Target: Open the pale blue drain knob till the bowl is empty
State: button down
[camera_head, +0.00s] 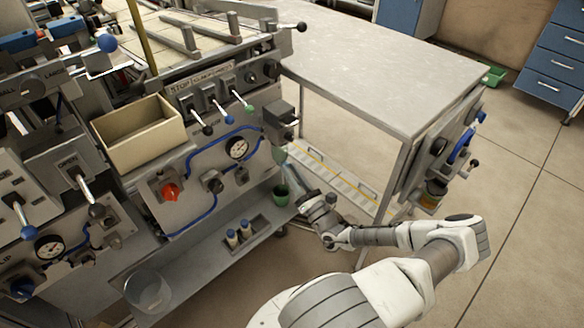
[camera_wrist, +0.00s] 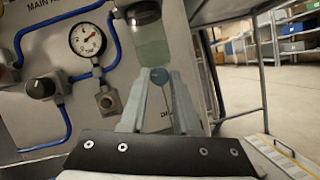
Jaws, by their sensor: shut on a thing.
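The pale blue drain knob (camera_wrist: 160,76) is a small round ball under the clear bowl in the wrist view. My gripper (camera_wrist: 160,84) is shut on it, with one pale finger on each side. The bowl (camera_wrist: 150,45) hangs just above the fingertips and looks to hold greenish, cloudy liquid; its exact level is hard to tell. In the head view my gripper (camera_head: 287,160) reaches up to the panel's right end, below a grey box (camera_head: 280,117). The knob is too small to make out there. A label behind the fingers is partly hidden.
A dark green cup (camera_head: 281,196) stands on the lower shelf (camera_head: 200,262) below my gripper. A round gauge (camera_wrist: 87,40), blue pipes and a black knob (camera_wrist: 40,89) lie to the left. A grey-topped table (camera_head: 375,80) stands right of the machine.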

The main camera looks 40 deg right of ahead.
jog(key=c, duration=0.6)
grip_release()
jog(key=p+v, duration=0.2)
jog(key=v, duration=1.5)
jog(key=shift+s+a+f, duration=0.1)
jog(key=shift+s, duration=0.15)
